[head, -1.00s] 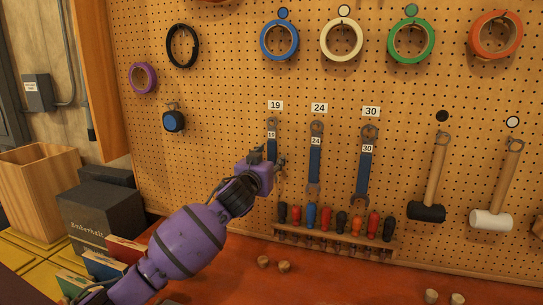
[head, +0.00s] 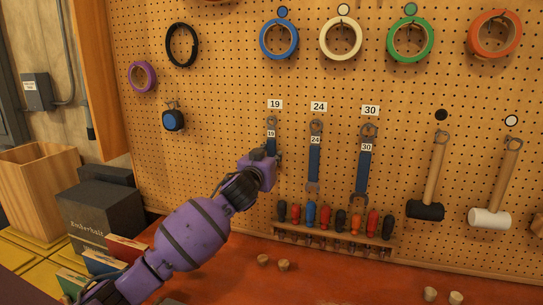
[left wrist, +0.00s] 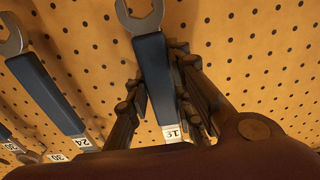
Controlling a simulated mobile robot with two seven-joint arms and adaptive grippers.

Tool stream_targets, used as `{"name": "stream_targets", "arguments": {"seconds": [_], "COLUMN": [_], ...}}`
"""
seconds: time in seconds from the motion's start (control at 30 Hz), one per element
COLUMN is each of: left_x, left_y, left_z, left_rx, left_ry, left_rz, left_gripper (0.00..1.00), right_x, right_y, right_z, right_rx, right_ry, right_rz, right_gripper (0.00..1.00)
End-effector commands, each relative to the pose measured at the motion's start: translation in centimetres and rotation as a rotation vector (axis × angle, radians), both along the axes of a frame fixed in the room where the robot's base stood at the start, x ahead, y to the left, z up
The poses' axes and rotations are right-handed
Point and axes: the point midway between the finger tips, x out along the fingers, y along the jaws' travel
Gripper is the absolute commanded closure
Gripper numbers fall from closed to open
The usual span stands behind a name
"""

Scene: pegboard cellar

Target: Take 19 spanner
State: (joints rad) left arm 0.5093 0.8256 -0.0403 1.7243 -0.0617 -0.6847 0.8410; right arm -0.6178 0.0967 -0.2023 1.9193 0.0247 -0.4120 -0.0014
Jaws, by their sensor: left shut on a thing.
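The 19 spanner (head: 271,134) hangs upright on the pegboard under its "19" label, with a blue handle and a small 19 tag. My left gripper (head: 274,157) is at the lower part of this spanner and hides its bottom end in the head view. In the left wrist view, the fingers of my left gripper (left wrist: 160,100) stand on both sides of the blue handle of the 19 spanner (left wrist: 153,65) and are shut on it. The spanner still appears to be against the board. My right gripper is not in view.
The 24 spanner (head: 315,155) and 30 spanner (head: 365,160) hang close to the right. A screwdriver rack (head: 335,243) sits below them. Two mallets (head: 430,180) (head: 500,190) hang further right. Small wooden knobs (head: 283,265) lie on the red bench (head: 240,275).

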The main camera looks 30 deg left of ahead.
Motion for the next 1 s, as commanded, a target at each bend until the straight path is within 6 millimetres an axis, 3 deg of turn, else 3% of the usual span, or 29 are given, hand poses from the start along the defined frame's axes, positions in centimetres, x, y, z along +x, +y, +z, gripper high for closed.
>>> {"name": "stream_targets", "arguments": {"seconds": [0.27, 0.37, 1.0], "left_x": [0.0, -1.1, -15.3], "left_y": [0.0, -0.3, -3.7], "left_z": [1.3, 1.4, 1.4], "left_rx": [0.000, -0.001, -0.001], "left_ry": [-0.002, 0.001, 0.000], "left_rz": [-0.001, -0.002, 0.000], "left_gripper": [1.00, 1.00, 1.00], "right_x": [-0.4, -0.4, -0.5], "right_y": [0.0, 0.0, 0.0], "right_z": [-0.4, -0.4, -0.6], "right_rx": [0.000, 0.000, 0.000], "right_ry": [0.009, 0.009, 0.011], "right_rz": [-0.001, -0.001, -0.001], "right_gripper": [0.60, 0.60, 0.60]}}
